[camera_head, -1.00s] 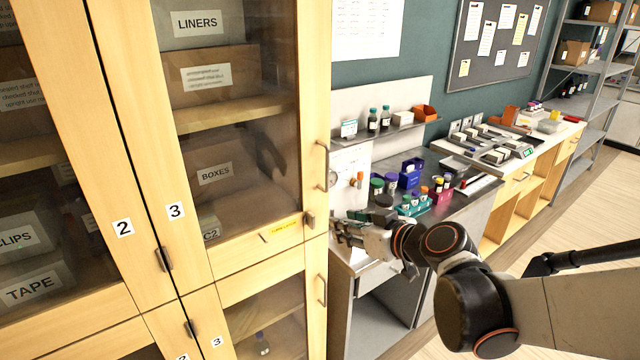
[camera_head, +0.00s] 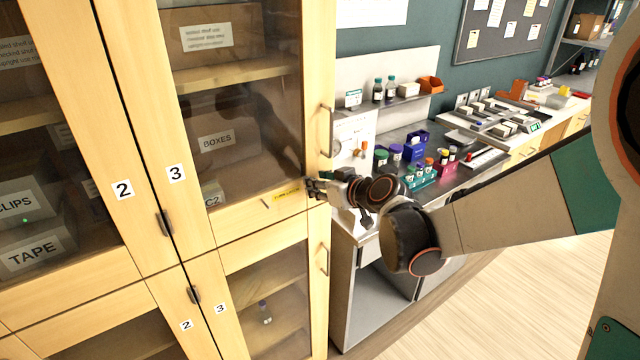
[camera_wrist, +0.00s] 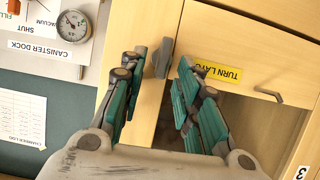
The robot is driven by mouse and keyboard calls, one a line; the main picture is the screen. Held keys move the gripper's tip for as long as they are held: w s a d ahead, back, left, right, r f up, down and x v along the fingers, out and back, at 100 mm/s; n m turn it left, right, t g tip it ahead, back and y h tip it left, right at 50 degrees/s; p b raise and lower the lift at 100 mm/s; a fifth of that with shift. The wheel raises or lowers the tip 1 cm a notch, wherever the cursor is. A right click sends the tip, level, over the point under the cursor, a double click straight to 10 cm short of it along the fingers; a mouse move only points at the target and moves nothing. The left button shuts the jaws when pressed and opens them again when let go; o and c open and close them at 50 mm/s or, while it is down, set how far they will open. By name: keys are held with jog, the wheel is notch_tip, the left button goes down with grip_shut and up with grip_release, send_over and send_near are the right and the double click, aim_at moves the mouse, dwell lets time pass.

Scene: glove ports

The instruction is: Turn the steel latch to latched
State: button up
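The steel latch (camera_wrist: 164,58) is a small grey bar on the pale wood cabinet front, beside the yellow "TURN LATCH" label (camera_wrist: 218,70). In the wrist view it stands lengthwise between the fingertips of my gripper (camera_wrist: 158,63). The fingers are apart, one on each side of the bar, with gaps visible. Whether they touch it at depth is unclear. In the head view my gripper (camera_head: 314,188) is at the right edge of the upper cabinet door, just right of the label (camera_head: 286,194), and it hides the latch.
A bar handle (camera_head: 326,130) is on the cabinet edge above my gripper, with another (camera_head: 323,259) below. A thin grey pull (camera_wrist: 268,94) lies beyond the label. To the right is a counter (camera_head: 440,187) with bottles and racks. Floor (camera_head: 520,280) is clear at lower right.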

grip_shut()
dwell(0.3)
jog(key=f+m+y+b, duration=0.1)
jog(key=m+y+b, duration=0.1)
jog(key=m+b, duration=0.1)
jog(key=w+d+m+g+y+b, duration=0.1)
jog(key=m+y+b, duration=0.2)
jog(key=m, duration=0.2)
jog(key=d+f+m+y+b, duration=0.1)
jog(key=m+y+b, duration=0.1)
jog(key=m, duration=0.3)
jog(key=shift+w+d+f+g+y+b, duration=0.1)
jog(key=shift+w+f+g+y+b, duration=0.15)
jog(key=shift+b, duration=0.3)
jog(key=shift+m, duration=0.3)
dwell(0.4)
